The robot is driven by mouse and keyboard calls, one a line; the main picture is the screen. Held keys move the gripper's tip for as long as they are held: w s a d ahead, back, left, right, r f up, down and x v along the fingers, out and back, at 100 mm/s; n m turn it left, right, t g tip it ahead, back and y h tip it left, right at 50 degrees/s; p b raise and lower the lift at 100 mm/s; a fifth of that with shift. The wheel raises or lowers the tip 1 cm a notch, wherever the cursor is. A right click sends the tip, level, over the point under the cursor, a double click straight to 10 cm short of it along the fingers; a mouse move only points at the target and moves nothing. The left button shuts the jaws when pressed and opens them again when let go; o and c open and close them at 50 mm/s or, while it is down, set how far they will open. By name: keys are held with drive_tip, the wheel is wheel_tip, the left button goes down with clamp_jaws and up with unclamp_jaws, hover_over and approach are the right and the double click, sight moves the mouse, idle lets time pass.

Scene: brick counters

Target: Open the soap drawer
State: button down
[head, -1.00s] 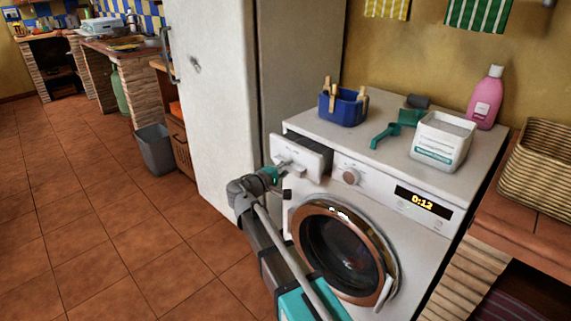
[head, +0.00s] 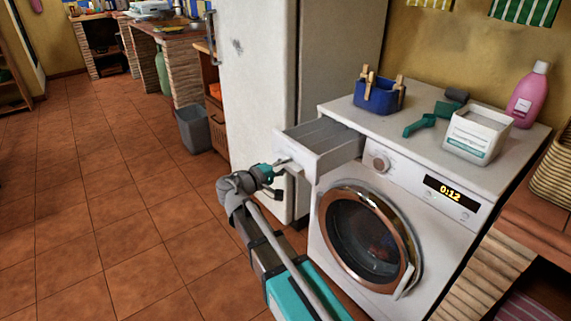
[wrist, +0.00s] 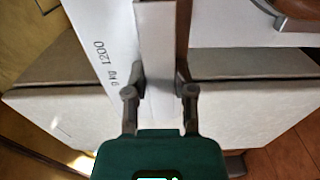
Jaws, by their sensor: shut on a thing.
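The soap drawer (head: 330,146) at the top left of the white washing machine (head: 330,222) is pulled well out, and its inner compartments show from above. My gripper (head: 281,168) is at the drawer's front, shut on it. In the wrist view my gripper (wrist: 160,88) has one finger on each side of the pale drawer front (wrist: 156,45). The lettering "1200" and "9 kg" shows beside it. The machine's round door with its copper rim is shut, and the display reads 0:12.
A tall white fridge (head: 255,75) stands close behind the drawer. The tiled floor at left is clear.

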drive_tip(key=shift+s+d+f, duration=0.15)
drive_tip(key=shift+s, duration=0.05)
drive_tip(key=c, duration=0.6)
unclamp_jaws()
drive_tip(key=shift+w+d, duration=0.1)
drive_tip(key=shift+w, duration=0.05)
drive_tip(key=shift+c, duration=0.2)
drive_tip(key=shift+o, duration=0.6)
drive_tip(key=v, duration=1.2)
